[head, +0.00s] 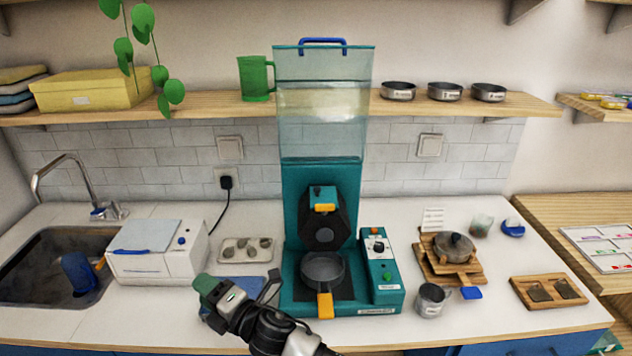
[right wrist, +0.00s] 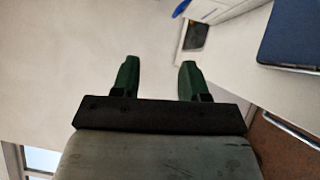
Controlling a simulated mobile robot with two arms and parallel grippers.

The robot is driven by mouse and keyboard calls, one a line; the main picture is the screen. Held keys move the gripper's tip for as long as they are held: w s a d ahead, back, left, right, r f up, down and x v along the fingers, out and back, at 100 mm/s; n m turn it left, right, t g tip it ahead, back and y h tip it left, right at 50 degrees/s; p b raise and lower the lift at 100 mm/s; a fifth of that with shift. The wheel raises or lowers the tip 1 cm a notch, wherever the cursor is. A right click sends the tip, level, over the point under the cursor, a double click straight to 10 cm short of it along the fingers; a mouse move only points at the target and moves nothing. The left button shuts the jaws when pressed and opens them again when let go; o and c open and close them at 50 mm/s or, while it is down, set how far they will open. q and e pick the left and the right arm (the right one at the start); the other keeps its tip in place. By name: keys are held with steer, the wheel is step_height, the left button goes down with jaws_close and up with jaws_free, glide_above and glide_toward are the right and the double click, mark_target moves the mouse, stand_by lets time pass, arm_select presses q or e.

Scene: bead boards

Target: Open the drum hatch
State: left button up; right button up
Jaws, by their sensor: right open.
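The teal machine (head: 300,185) stands on the counter with a clear tank above. On its front is a dark hexagonal drum (head: 324,232), with a teal block and an orange tab (head: 325,207) at its top. The drum's face looks closed, though its hatch edges are too small to make out. A grey pan (head: 322,268) with an orange handle sits below it. My right gripper (head: 236,290) is low and left of the pan, apart from the drum. In the right wrist view its green fingers (right wrist: 158,78) are apart with nothing between them. My left gripper is out of view.
A control box (head: 379,262) with knobs is on the machine's right. A metal cup (head: 431,300) and wooden boards (head: 449,266) stand further right. A tray (head: 246,250) and a white box (head: 158,256) are left. Space before the drum, above the pan, is free.

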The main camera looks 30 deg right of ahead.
steer(key=w+a+r+n+g+y, duration=0.4)
steer(key=r+n+y, duration=0.35)
steer(key=n, duration=0.65)
step_height(320, 180, up, 17)
steer(key=n+g+h+p, duration=0.1)
steer(key=n+g+h, duration=1.35)
steer(key=n, duration=0.85)
glide_above(317, 188)
steer(key=t+h, duration=0.1)
steer(key=t, duration=0.1)
steer(key=shift+g, duration=0.25)
step_height(317, 188, down, 10)
steer(key=p, duration=0.3)
steer(key=shift+d+r, duration=0.1)
steer(key=shift+r, duration=0.05)
steer(key=shift+f, duration=0.5)
